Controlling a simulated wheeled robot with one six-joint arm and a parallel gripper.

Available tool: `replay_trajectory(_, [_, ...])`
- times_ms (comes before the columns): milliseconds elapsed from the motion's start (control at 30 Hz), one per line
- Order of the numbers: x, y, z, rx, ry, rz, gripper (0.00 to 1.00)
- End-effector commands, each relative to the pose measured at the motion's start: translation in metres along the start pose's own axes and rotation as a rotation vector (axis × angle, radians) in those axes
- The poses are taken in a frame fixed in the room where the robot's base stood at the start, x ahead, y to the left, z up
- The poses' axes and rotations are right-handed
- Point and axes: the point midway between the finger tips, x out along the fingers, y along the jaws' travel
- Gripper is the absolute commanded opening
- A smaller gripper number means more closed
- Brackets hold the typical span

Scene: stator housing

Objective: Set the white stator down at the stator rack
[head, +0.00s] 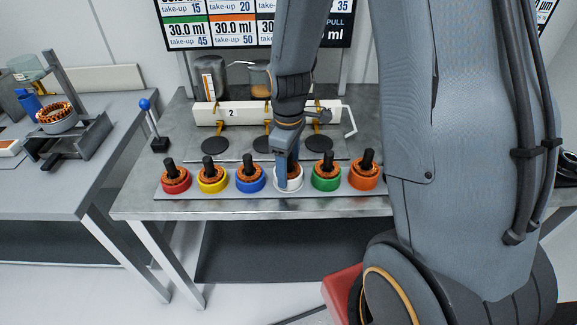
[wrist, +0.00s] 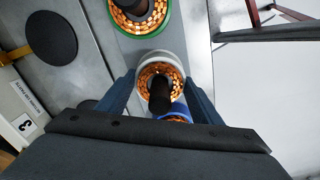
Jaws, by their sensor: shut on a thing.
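The white stator (head: 290,181) stands in the row on the grey rack strip (head: 215,194) in the head view, between the blue stator (head: 250,179) and the green stator (head: 326,174). My gripper (head: 288,172) comes down from above and is shut on the white stator. In the wrist view the white stator (wrist: 160,62), with copper windings and a dark centre post, sits between my two fingers (wrist: 160,92). It looks upright and at rack level; I cannot tell whether its base touches the rack. The green stator (wrist: 140,12) and part of the blue stator (wrist: 178,111) show beside it.
Red (head: 176,178), yellow (head: 212,179) and orange (head: 365,174) stators stand in the same row. Black discs (head: 215,145) and a white numbered station (head: 235,113) are behind. A blue-knobbed lever (head: 146,106) stands at the back left.

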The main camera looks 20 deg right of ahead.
Motion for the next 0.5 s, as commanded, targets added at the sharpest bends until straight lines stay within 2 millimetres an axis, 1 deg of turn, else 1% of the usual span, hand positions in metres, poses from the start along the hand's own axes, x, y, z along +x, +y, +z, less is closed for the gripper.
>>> replay_trajectory(433, [0.0054, 0.0003, -0.0003, 0.000, 0.000, 0.000, 0.17])
replay_trajectory(467, [0.0055, 0.0000, 0.0000, 0.000, 0.000, 0.000, 0.63])
replay_trajectory(500, [0.0053, 0.0000, 0.0000, 0.000, 0.000, 0.000, 0.70])
